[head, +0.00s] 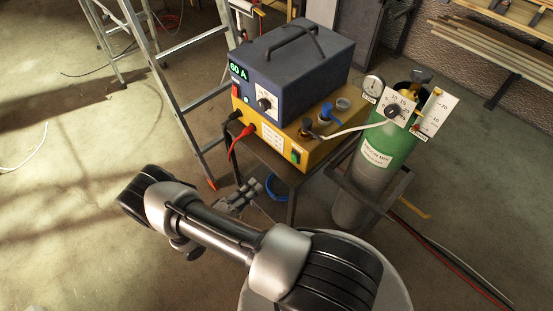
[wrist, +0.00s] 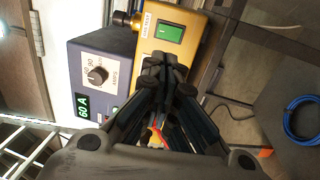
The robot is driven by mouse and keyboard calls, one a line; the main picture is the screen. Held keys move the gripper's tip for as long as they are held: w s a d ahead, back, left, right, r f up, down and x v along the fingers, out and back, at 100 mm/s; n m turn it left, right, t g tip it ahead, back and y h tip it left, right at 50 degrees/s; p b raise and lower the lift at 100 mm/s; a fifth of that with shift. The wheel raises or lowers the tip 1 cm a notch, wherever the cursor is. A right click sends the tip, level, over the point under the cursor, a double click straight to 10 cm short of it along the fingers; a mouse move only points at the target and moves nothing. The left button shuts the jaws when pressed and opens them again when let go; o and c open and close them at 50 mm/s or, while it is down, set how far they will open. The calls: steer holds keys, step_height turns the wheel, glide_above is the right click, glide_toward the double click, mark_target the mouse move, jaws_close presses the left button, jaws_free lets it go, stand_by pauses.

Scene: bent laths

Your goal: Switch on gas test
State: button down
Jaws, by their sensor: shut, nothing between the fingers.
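A green rocker switch (head: 295,155) sits on the front of the yellow unit (head: 268,140), near its right end. It also shows in the wrist view (wrist: 169,33), beside a small white label (wrist: 147,23) whose text I cannot read surely. My gripper (head: 258,188) is shut and empty, low in front of the yellow unit. In the wrist view my gripper's fingertips (wrist: 163,66) lie just below the switch in the picture, seemingly apart from it. The switch is fully visible there. Which way it is set I cannot tell.
A blue power box (head: 290,65) reading 60 A stands on the yellow unit. Red and black cables (head: 238,142) leave the front at left. A green-topped gas cylinder (head: 375,160) with gauges stands at right. A ladder (head: 165,75) stands at left.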

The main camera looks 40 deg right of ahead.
mark_target(294, 158)
stand_by(0.3)
steer(key=d, duration=0.4)
steer(key=d+r+b, duration=0.1)
steer(key=d, duration=0.4)
steer(key=w+d+r+b, duration=0.1)
steer(key=d, duration=0.4)
